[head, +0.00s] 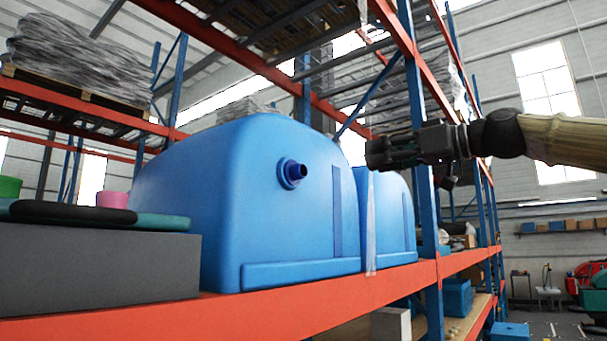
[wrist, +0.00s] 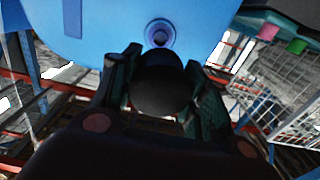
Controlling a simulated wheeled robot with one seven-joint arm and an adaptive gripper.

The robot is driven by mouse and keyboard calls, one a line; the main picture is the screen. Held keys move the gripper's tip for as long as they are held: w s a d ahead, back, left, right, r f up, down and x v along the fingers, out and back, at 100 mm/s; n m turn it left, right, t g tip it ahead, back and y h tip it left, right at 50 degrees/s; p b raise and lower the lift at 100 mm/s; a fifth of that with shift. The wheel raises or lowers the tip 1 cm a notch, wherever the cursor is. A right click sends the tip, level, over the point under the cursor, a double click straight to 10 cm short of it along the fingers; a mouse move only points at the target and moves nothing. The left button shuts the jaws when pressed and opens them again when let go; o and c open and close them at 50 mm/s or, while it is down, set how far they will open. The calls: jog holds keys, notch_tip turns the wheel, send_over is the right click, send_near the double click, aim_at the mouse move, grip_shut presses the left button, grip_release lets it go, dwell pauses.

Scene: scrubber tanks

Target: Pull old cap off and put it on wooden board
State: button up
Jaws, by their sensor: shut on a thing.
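My gripper (head: 376,154) is in front of the blue tanks, to the right of the near tank's outlet and apart from it. In the wrist view my gripper (wrist: 160,80) is shut on a round black cap (wrist: 160,88), held between its two fingers. The near blue tank (head: 240,190) has a bare, dark blue round outlet (head: 294,173) with an open mouth. The outlet also shows in the wrist view (wrist: 160,33), beyond the cap. A light wooden surface (head: 462,328) shows low down under the orange beam; I cannot tell if it is the wooden board.
The tanks stand on a rack with an orange beam (head: 300,313) and a blue upright (head: 424,180). A grey box (head: 95,265) stands left of the near tank. A blue bin (head: 457,297) is on the lower level at right. The air around my gripper is open.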

jog(key=b+v, duration=0.1)
jog(key=v, duration=0.6)
jog(key=shift+s+d, duration=0.25)
jog(key=shift+d, duration=0.05)
dwell(0.4)
